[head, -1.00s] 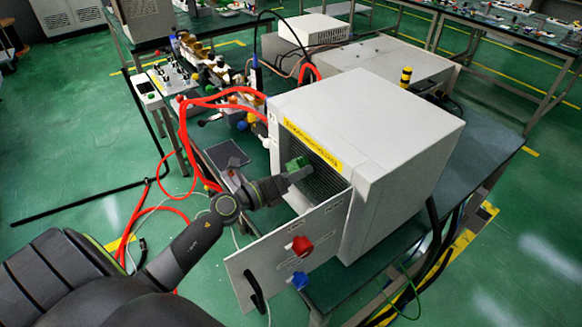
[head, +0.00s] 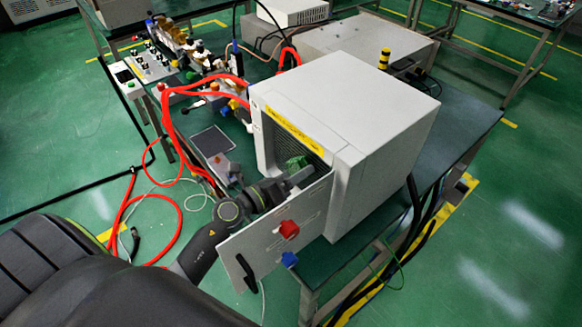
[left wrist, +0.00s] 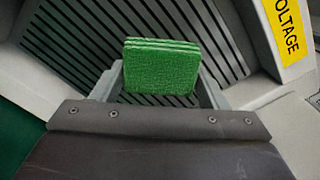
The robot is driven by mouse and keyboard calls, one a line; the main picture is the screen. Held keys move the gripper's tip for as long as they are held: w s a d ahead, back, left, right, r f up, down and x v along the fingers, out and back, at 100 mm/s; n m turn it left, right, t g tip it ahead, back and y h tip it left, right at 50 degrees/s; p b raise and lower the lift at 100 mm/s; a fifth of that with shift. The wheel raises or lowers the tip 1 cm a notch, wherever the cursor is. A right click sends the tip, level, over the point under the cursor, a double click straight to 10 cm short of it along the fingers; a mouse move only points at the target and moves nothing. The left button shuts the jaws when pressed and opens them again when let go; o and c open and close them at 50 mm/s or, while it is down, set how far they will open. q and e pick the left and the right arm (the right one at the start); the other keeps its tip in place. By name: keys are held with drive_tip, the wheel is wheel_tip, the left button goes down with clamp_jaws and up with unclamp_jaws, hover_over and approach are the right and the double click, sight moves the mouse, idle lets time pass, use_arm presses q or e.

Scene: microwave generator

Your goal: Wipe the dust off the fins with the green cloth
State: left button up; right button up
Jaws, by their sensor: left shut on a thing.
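My left gripper (head: 300,172) reaches into the open front of the white cabinet (head: 345,130). It is shut on the folded green cloth (head: 296,162). In the left wrist view the cloth (left wrist: 162,66) sits between the two fingers, with its layered top edge facing the fins. The dark fins (left wrist: 130,32) run as slanted parallel slats behind and around the cloth. I cannot tell whether the cloth touches them, and no dust is clear to see. My right gripper is not in view.
The cabinet's door (head: 275,235) hangs open below my left forearm, with a red knob (head: 289,229), a blue knob (head: 289,259) and a black handle (head: 246,272). Red cables (head: 170,120) loop at the left. A yellow voltage label (left wrist: 288,28) borders the opening.

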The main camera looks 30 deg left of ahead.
use_arm(q)
drive_tip(key=shift+s+d+p, duration=0.25)
drive_tip(key=shift+d, duration=0.35)
drive_tip(key=shift+s+d+p, duration=0.25)
drive_tip(key=shift+s+d, duration=0.05)
drive_tip(key=shift+d, duration=0.35)
drive_tip(key=shift+s+d+p, duration=0.25)
drive_tip(key=shift+d, duration=0.35)
drive_tip(key=shift+s, duration=0.1)
approach(316, 178)
drive_tip(key=shift+w+d+r+b, duration=0.15)
drive_tip(key=shift+w+b, duration=0.05)
drive_tip(key=shift+b, duration=0.2)
